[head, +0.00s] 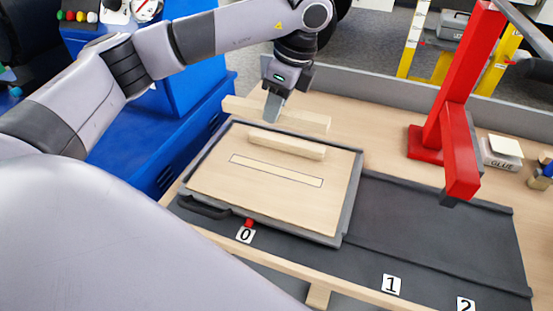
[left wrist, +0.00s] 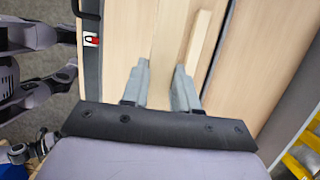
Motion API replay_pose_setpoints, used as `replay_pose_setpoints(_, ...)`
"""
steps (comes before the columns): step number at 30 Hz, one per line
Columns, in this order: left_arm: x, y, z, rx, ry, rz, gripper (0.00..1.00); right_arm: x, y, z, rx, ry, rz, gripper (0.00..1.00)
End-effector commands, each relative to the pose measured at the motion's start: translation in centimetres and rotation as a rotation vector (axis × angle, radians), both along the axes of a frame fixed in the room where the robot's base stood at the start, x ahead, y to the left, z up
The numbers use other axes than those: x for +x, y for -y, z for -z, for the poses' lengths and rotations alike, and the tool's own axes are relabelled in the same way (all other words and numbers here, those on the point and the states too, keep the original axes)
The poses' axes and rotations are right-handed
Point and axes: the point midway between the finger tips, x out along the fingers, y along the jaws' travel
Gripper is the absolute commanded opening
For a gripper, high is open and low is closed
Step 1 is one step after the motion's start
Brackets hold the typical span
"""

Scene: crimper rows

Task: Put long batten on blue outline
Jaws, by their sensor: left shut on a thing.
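My left gripper (head: 270,106) is shut on a long pale wooden batten (head: 308,120). In the left wrist view the fingers (left wrist: 162,88) grip both sides of the held batten (left wrist: 170,40). A shorter batten (head: 286,146) lies on the pale board (head: 222,180), and also shows in the wrist view (left wrist: 201,40). The long, narrow blue outline (head: 275,171) is bare on the board in the head view; I cannot see it in the wrist view. My right gripper is not seen.
The board sits in a grey tray with a dark handle (head: 204,208), beside label 0 (head: 245,235). A red post stand (head: 428,145) rises at the right, next to a glue box (head: 500,152). The dark mat (head: 430,225) beside labels 1 and 2 is clear.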

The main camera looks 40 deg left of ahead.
Motion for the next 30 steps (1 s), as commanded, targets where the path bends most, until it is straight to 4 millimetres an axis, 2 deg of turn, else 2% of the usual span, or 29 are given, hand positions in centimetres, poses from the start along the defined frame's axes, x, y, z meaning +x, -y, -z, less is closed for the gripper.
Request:
replay_pose_setpoints(6,-0.1,0.1,4.1,-0.002,-0.005,0.002,0.00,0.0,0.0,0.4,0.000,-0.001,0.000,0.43)
replay_pose_setpoints(12,-0.1,0.1,8.4,-0.002,-0.005,0.003,0.00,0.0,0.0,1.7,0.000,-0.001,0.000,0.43)
replay_pose_setpoints(18,0.0,0.0,10.8,0.000,-0.002,0.003,0.00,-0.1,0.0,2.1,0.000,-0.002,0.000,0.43)
replay_pose_setpoints(23,0.0,0.0,11.7,-0.001,0.000,0.002,0.00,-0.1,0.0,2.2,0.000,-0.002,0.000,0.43)
replay_pose_setpoints(30,0.0,0.0,14.7,0.001,-0.001,0.002,0.00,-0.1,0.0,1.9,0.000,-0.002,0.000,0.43)
